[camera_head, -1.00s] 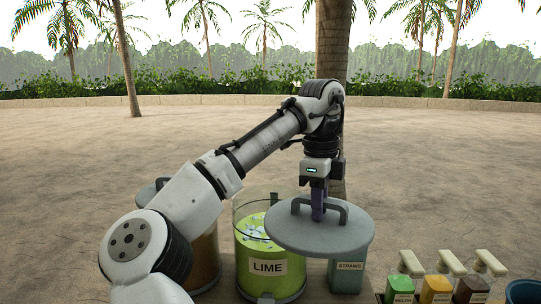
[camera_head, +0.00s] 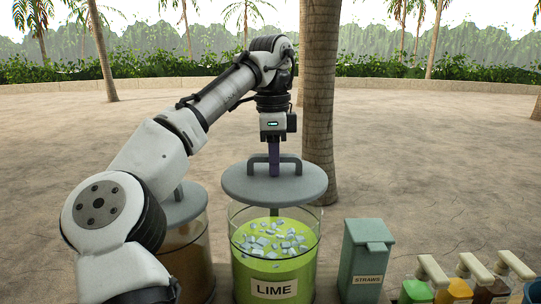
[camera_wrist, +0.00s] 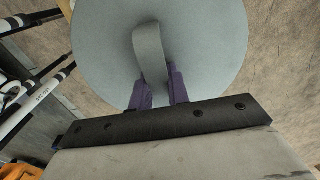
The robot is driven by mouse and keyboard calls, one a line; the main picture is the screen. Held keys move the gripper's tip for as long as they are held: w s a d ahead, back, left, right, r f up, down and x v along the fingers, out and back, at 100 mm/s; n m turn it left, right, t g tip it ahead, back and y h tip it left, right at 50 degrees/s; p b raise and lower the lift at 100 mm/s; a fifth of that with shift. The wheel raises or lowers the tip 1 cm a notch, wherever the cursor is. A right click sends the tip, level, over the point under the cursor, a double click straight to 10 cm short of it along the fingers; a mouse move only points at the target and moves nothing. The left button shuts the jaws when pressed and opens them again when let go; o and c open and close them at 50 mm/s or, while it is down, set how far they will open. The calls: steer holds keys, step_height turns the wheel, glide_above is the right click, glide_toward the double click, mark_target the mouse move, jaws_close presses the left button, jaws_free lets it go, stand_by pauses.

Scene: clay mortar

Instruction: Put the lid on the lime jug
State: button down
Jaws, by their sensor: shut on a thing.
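The lime jug (camera_head: 273,264) is a clear round container of green liquid with ice cubes on top and a LIME label. The grey round lid (camera_head: 244,186) is above the jug's mouth, roughly level, and looks slightly higher than the rim. Whether it touches the rim is hard to tell, as the lid hides the back of the mouth. My gripper (camera_head: 274,170) is shut on the lid's arched handle with its purple fingers. In the wrist view, the fingers (camera_wrist: 160,88) are on either side of the handle (camera_wrist: 149,50), with the lid (camera_wrist: 212,45) below.
A brown-filled jug (camera_head: 190,262) with its own grey lid (camera_head: 183,207) stands close on the left, partly behind my arm. A green STRAWS box (camera_head: 362,258) stands to the right. Several pump bottles (camera_head: 462,290) are at the lower right. A palm trunk rises behind.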

steer(key=shift+f, duration=2.8)
steer(key=shift+f, duration=0.35)
steer(key=c, duration=1.3)
jaws_free()
steer(key=shift+o, duration=0.7)
steer(key=shift+f, duration=0.1)
steer(key=o, duration=0.4)
steer(key=shift+c, duration=0.2)
steer(key=shift+r, duration=3.55)
